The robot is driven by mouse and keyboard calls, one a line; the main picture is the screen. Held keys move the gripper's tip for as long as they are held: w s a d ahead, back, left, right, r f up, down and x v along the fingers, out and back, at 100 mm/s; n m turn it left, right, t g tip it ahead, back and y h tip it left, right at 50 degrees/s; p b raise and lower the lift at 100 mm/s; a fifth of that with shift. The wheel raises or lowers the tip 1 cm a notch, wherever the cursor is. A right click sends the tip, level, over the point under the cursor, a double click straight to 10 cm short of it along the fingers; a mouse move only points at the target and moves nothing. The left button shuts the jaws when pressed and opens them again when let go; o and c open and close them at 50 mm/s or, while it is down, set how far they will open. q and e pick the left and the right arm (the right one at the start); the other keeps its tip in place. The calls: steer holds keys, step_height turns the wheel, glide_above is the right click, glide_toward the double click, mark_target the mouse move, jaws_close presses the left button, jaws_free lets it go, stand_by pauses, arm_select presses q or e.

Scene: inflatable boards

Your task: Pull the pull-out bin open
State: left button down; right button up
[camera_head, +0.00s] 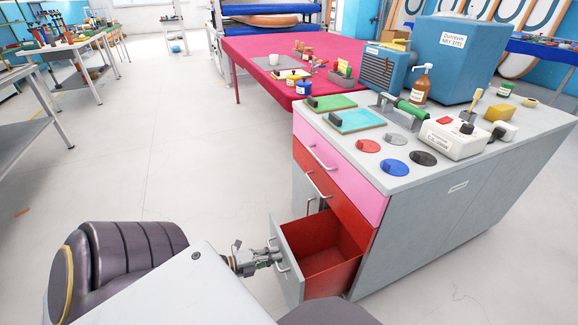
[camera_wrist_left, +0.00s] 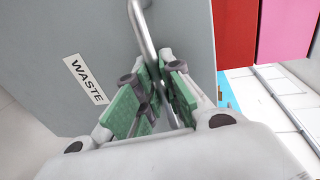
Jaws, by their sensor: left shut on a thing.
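The pull-out bin (camera_head: 335,250) sits low in the grey cabinet and stands out from it, so its empty red inside shows in the head view. Its grey front (camera_head: 293,282) faces my left arm. In the left wrist view the front carries a WASTE label (camera_wrist_left: 86,79) and a metal bar handle (camera_wrist_left: 143,37). My left gripper (camera_head: 274,257) is at this handle. In the left wrist view its green-padded fingers (camera_wrist_left: 158,97) are shut around the bar. My right gripper is not in view.
Above the bin are a red drawer (camera_head: 338,196) and a pink drawer (camera_head: 350,175), both closed. The cabinet top (camera_head: 440,172) holds coloured discs, a white box and a bottle. A pink table (camera_head: 262,92) stands behind. The floor (camera_head: 190,180) left of the cabinet is clear.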

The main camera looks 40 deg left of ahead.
arm_select(q)
steer(key=v, duration=0.3)
steer(key=f+p+v, duration=0.1)
steer(key=v, duration=0.1)
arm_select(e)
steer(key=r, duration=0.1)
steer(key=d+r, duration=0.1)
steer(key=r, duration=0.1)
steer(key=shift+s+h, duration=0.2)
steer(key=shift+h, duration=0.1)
arm_select(q)
steer(key=c, duration=1.5)
jaws_free()
steer(key=shift+c, duration=0.2)
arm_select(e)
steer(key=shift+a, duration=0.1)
arm_select(q)
steer(key=v, duration=1.2)
